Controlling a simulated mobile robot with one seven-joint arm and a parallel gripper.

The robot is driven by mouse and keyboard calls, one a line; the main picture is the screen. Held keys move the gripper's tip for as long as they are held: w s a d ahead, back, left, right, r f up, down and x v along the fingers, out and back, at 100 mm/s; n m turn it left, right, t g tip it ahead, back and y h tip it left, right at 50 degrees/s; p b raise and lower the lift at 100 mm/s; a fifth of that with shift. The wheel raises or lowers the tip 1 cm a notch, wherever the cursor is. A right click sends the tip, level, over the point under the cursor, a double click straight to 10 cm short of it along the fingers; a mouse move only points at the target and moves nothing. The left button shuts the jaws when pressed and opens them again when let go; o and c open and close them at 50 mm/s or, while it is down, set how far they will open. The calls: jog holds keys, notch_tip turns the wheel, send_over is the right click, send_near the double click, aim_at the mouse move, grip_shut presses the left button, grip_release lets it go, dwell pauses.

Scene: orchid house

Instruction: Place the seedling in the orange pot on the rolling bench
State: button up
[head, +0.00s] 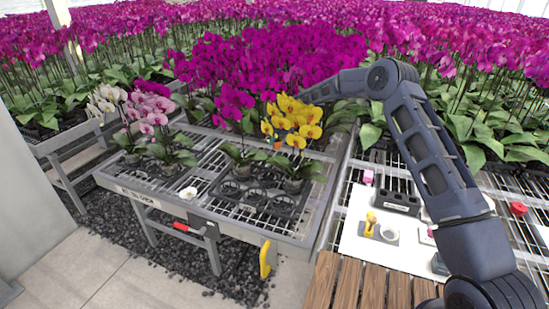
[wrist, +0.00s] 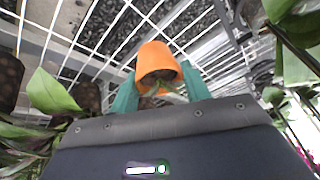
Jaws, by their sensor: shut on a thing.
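The orange pot (wrist: 156,58) is between the two green fingers of my gripper (wrist: 158,75) in the wrist view. My gripper is shut on it, above a white wire mesh. Dark soil and a few thin green leaves of the seedling (wrist: 166,88) show at its mouth. In the head view a small orange patch, likely the pot (head: 277,144), shows among the yellow blooms; flowers hide my gripper there. The rolling bench (head: 150,190) is a wire-topped bench with a front label and red handle.
Potted orchids with yellow (head: 291,122), magenta (head: 232,103) and pink (head: 148,108) blooms stand on the bench. A black tray with round holes (head: 240,207) lies near its front. Bare mesh shows at the left middle. A white board with tools (head: 365,245) lies right.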

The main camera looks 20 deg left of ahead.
notch_tip(320, 180, down, 10)
jog(key=shift+r, duration=0.15)
dwell(0.4)
jog(key=o, duration=1)
jog(key=v, duration=1.2)
jog(key=shift+d, duration=0.1)
